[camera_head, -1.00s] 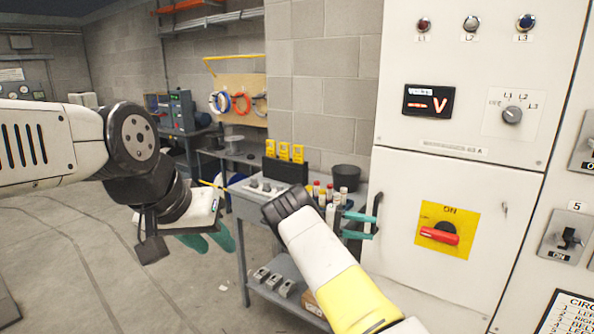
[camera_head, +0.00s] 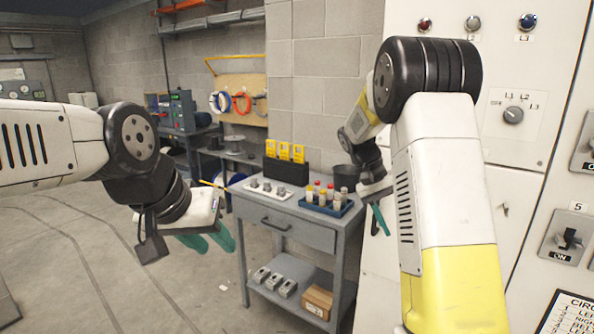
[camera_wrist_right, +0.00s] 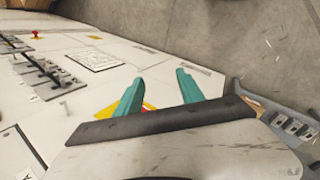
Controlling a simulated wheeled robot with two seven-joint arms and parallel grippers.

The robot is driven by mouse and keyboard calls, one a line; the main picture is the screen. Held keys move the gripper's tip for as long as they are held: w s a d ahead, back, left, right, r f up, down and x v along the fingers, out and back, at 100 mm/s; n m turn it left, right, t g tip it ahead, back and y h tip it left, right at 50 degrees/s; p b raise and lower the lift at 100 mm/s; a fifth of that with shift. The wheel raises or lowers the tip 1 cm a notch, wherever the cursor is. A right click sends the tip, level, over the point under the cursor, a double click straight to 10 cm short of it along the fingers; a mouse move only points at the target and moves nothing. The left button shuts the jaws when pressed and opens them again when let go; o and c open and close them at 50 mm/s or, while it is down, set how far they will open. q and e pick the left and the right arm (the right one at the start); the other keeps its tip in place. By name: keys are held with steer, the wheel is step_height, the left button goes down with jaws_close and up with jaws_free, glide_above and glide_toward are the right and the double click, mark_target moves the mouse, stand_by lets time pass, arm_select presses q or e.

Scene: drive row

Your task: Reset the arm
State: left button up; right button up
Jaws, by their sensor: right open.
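My left gripper (camera_head: 208,242) hangs at the left in the head view, its teal fingers pointing down and a little apart, with nothing between them. My right arm rises in front of the white cabinet (camera_head: 515,190) and bends back at a black joint. My right gripper (camera_head: 378,218) is small and partly hidden behind this arm, beside the workbench (camera_head: 290,232). In the right wrist view its teal fingers (camera_wrist_right: 160,92) are spread and empty. Beyond them lies the white cabinet front, with a yellow and red patch (camera_wrist_right: 149,107) partly hidden by a finger.
The workbench carries a blue tray (camera_head: 325,208) of small cylinders, a yellow-and-black rack (camera_head: 286,170) and grey parts. A cardboard box (camera_head: 317,301) is on its lower shelf. The cabinet bears a selector knob (camera_head: 513,115) and lamps. Floor at the left is clear.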

steer(key=s+a+r+t+y, duration=0.2)
steer(key=s+a+r+t, duration=0.1)
steer(key=s, duration=0.4)
steer(key=s+a+r+n+t+y, duration=0.1)
steer(key=s+a+r+t+y, duration=0.2)
steer(key=s, duration=0.5)
steer(key=s+a+r+n+t+y, duration=0.1)
steer(key=s+a+r+t+y, duration=0.1)
steer(key=s+a+r, duration=0.2)
steer(key=s+a, duration=0.1)
steer(key=s, duration=0.2)
steer(key=shift+s+t+y, duration=0.3)
steer(key=shift+t, duration=0.1)
steer(key=shift+a, duration=0.1)
